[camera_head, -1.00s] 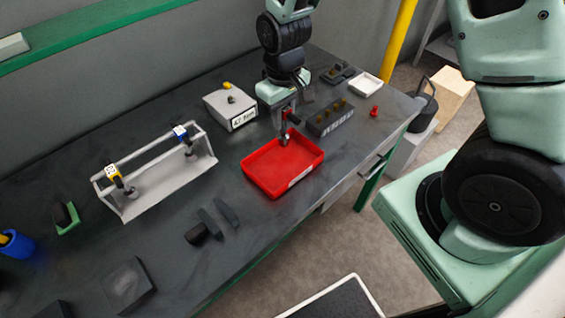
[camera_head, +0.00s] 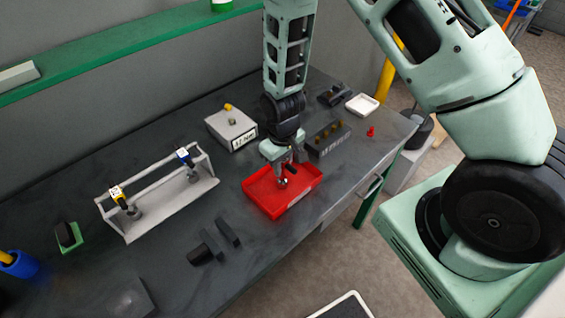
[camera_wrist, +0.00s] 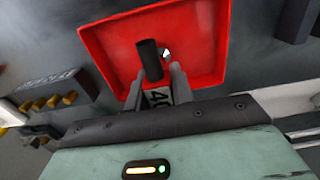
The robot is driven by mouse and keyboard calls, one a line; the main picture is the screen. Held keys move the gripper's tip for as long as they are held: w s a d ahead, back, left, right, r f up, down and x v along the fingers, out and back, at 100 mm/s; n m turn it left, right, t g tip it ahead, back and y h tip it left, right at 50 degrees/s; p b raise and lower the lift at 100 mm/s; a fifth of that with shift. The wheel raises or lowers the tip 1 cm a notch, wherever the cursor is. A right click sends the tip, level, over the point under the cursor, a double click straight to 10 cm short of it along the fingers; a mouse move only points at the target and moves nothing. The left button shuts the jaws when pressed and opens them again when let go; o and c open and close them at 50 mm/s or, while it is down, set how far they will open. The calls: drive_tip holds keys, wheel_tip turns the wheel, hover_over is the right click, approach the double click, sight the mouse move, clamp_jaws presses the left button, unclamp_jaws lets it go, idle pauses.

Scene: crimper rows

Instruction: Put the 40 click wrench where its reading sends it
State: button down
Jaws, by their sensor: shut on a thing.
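My gripper (camera_head: 283,175) is low over the red tray (camera_head: 299,198), pointing down. In the wrist view its fingers (camera_wrist: 157,83) are shut on the 40 click wrench (camera_wrist: 149,55), which shows a dark handle, a bright metal end and a white "40" label. I cannot tell whether the wrench touches the tray floor. The red tray also fills the middle of the wrist view (camera_wrist: 212,28) and holds nothing else that I can see. A grey tester box (camera_head: 222,122) with a small display (camera_head: 245,139) stands behind the tray; its digits are too small to read surely.
A grey rack (camera_head: 165,211) at left holds a yellow-headed wrench (camera_head: 117,193) and a blue-headed wrench (camera_head: 184,156). A dark block with brass pieces (camera_head: 329,139) stands right of the tray, with a white dish (camera_head: 362,104) beyond. Dark blocks (camera_head: 228,232) lie front left.

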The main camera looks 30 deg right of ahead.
drive_tip(key=shift+f, duration=0.15)
drive_tip(key=c, duration=1.2)
unclamp_jaws()
